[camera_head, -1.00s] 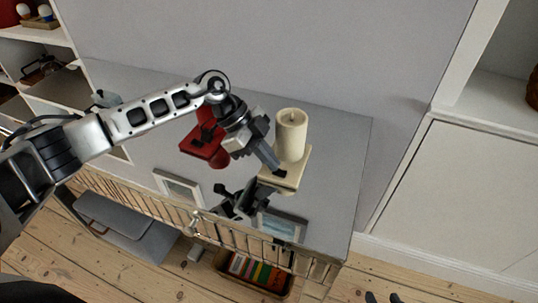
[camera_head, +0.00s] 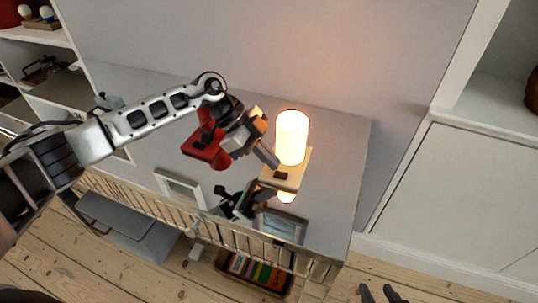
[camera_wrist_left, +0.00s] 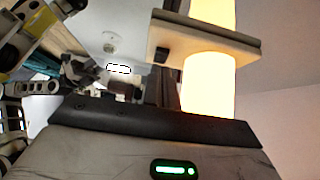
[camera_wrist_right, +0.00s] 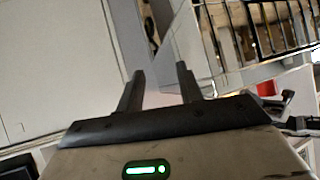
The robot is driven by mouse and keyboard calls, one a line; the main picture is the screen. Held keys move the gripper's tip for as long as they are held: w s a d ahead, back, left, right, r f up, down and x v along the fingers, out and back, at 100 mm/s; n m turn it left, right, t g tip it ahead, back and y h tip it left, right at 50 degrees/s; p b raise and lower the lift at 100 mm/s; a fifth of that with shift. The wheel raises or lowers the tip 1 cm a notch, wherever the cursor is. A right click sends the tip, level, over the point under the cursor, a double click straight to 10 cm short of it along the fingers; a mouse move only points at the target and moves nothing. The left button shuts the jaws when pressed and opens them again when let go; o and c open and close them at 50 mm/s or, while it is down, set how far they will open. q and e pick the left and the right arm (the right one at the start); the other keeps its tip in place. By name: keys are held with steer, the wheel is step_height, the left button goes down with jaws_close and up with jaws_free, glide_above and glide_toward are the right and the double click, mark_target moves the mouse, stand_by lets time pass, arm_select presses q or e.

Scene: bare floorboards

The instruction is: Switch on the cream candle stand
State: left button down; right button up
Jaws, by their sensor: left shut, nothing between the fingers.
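The cream candle stand (camera_head: 291,140) stands upright on the glossy grey cabinet top, and its candle glows warm yellow-white. Its square cream base (camera_head: 299,168) has a small dark switch (camera_head: 281,176) near the front-left corner. The glowing candle also shows in the left wrist view (camera_wrist_left: 208,95), with the base edge and dark switch. My left gripper (camera_head: 276,163) is shut and empty, its tips just above and left of the switch; I cannot tell if they touch it. My right gripper (camera_wrist_right: 159,85) is open and empty, low at the right in the head view (camera_head: 378,293).
A white-framed picture (camera_head: 179,187) and another frame (camera_head: 281,226) lie toward the cabinet front. The cabinet top is free right of the stand. A white cupboard (camera_head: 455,200) stands at the right.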

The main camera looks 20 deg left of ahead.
steer(key=shift+f, duration=0.1)
stand_by(0.3)
